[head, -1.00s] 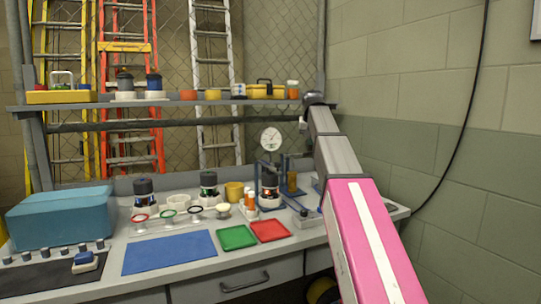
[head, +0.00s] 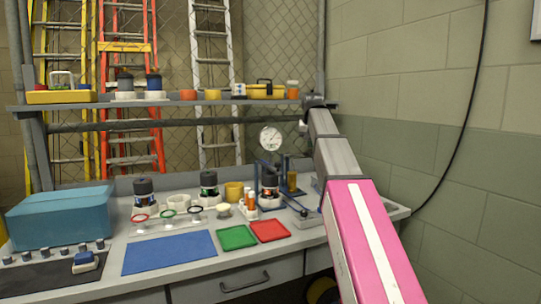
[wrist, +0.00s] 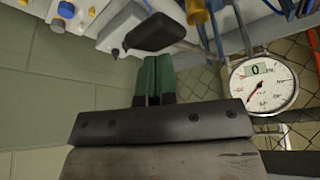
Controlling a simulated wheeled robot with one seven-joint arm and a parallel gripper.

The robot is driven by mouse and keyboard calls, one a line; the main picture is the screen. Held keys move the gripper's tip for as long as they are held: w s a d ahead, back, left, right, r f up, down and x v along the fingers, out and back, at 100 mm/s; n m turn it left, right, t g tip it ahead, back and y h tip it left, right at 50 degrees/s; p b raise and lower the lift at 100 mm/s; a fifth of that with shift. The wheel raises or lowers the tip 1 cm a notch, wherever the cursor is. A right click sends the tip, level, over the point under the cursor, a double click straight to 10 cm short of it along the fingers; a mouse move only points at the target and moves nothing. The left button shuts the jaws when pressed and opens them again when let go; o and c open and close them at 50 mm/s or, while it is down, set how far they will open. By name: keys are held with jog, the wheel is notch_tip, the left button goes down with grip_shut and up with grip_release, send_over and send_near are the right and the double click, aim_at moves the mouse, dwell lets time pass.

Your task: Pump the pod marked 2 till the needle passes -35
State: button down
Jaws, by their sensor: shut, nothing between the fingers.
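Three dark-capped pods stand on the bench in the head view: left (head: 144,188), middle (head: 208,184), and right (head: 269,186) by the blue posts. Their marks are too small to read. The round white gauge (head: 271,138) stands above the right pod; it shows large in the wrist view (wrist: 263,83), its needle pointing lower left in that picture and its small window showing 0. In the wrist view my gripper (wrist: 160,60) has green fingers together and empty. A dark handle (wrist: 155,33) lies just past the fingertips; contact cannot be told.
A blue mat (head: 169,252), green tray (head: 237,237) and red tray (head: 270,230) lie on the bench front. A teal case (head: 62,214) is at left. The loaded shelf (head: 200,102) crosses behind; a block wall bounds the right.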

jog(key=shift+f, duration=6.15)
notch_tip(320, 180, up, 13)
jog(key=shift+r, duration=0.1)
jog(key=shift+f, duration=6.6)
notch_tip(320, 180, up, 13)
jog(key=shift+r, duration=0.1)
